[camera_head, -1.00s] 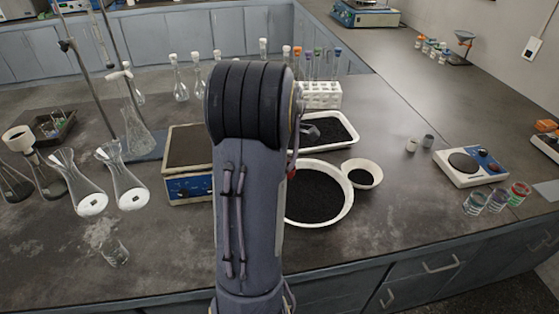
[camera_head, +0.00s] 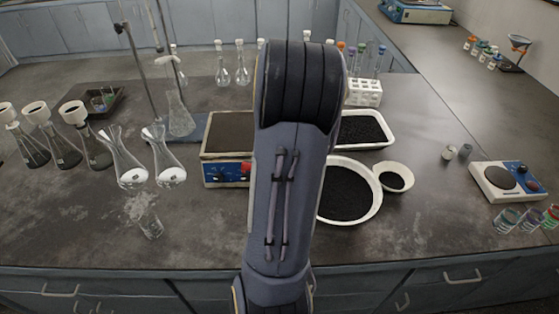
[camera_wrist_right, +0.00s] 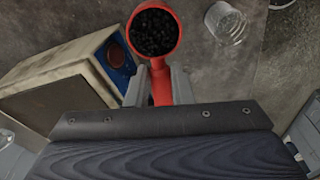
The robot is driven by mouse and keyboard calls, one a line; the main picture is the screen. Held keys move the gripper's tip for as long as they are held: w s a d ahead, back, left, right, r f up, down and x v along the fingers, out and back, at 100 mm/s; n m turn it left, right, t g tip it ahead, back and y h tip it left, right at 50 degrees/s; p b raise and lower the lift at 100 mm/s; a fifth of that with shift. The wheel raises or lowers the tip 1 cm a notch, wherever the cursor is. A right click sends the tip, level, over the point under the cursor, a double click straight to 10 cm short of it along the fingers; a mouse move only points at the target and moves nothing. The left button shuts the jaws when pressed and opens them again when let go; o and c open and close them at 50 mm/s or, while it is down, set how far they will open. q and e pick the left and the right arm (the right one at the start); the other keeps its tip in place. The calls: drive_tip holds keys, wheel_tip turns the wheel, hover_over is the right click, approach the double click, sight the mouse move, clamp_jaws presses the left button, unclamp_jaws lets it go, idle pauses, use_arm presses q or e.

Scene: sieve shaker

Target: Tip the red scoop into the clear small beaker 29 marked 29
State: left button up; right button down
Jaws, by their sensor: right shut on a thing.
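The red scoop (camera_wrist_right: 166,80) is in the right wrist view, its round bowl full of black granules. My right gripper (camera_wrist_right: 151,88) is shut on its handle. A clear small beaker (camera_wrist_right: 226,22) stands on the bench beyond the scoop and to its right, apart from it. In the head view a clear small beaker (camera_head: 150,224) stands near the front left of the bench; I cannot read its mark. My own arm hides the right gripper and scoop in the head view. My left gripper is not in view.
A box-shaped device with a blue panel (camera_head: 228,172) stands behind the beaker to its right. Clear flasks (camera_head: 130,172) stand behind and left. A white bowl of black granules (camera_head: 377,203) is right of my arm. Bench around the beaker is clear.

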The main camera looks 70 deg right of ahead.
drive_tip(key=w+a+p, duration=0.2)
drive_tip(key=w+a, duration=0.5)
drive_tip(key=w, duration=0.4)
drive_tip(key=w+a+p, duration=0.3)
drive_tip(key=w+a, duration=0.3)
drive_tip(key=w, duration=0.5)
drive_tip(key=w+a+p, duration=0.2)
drive_tip(key=w+a, duration=0.5)
drive_tip(key=w, duration=0.4)
drive_tip(key=a+f+t+h+b, duration=0.1)
drive_tip(key=h+b, duration=0.5)
drive_tip(key=b, duration=0.5)
drive_tip(key=a+f+n+t+h+b, duration=0.1)
drive_tip(key=h+b, duration=0.5)
drive_tip(key=b, duration=0.6)
drive_tip(key=a+f+t+h+b, duration=0.1)
drive_tip(key=f+t+h+b, duration=0.1)
drive_tip(key=h+b, duration=0.4)
drive_tip(key=shift+f+h+b, duration=0.3)
drive_tip(key=shift+f+b, duration=0.1)
drive_tip(key=shift+b, duration=2.4)
